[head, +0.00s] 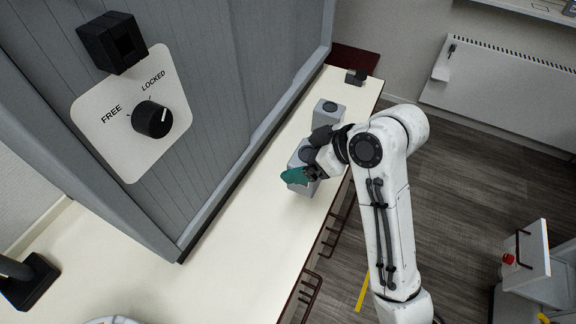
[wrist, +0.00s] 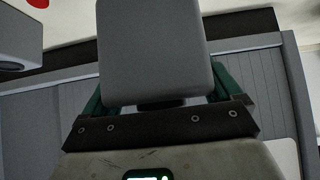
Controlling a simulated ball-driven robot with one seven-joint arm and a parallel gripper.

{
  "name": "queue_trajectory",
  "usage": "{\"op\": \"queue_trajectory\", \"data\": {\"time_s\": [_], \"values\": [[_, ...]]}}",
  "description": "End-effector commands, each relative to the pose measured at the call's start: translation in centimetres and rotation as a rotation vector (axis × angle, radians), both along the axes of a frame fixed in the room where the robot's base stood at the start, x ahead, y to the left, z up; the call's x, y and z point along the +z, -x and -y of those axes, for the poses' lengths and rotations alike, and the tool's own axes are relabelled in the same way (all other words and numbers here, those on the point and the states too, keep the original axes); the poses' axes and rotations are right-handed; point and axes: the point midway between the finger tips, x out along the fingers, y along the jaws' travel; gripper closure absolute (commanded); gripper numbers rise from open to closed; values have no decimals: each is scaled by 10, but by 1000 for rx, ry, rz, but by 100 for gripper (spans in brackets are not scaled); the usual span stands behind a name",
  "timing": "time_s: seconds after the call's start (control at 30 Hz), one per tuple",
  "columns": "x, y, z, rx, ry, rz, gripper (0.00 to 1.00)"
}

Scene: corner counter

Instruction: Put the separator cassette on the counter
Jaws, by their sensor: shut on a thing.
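The held grey block, which I take for the separator cassette (head: 303,188), is over the pale counter (head: 236,222) near its right edge. My gripper (head: 299,175) is shut on it with teal fingers. In the wrist view the smooth grey face of the cassette (wrist: 155,50) stands between the two teal fingers, covering much of what is behind. The gripper and wrist hide part of it in the head view. I cannot tell whether its underside touches the counter.
A similar grey block (head: 328,112) with a dark round top stands farther along the counter. A small dark object (head: 356,77) is at the far end. A grey ribbed cabinet with a FREE/LOCKED knob (head: 152,119) borders the left. The near counter is largely clear.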

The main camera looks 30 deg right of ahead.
Motion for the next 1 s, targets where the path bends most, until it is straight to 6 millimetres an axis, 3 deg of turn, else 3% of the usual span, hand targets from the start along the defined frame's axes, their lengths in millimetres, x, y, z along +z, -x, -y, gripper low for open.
{"op": "queue_trajectory", "data": {"time_s": [0.1, 0.33, 0.53, 0.8, 1.0], "values": [[-18, -20, -3, 2, -1, -3, 58], [-48, -45, -5, 0, 0, 0, 58], [-59, -54, -6, 1, 0, 1, 58], [-89, -55, -6, 0, 1, 2, 58], [-92, -55, -6, -1, 1, 3, 58]]}}
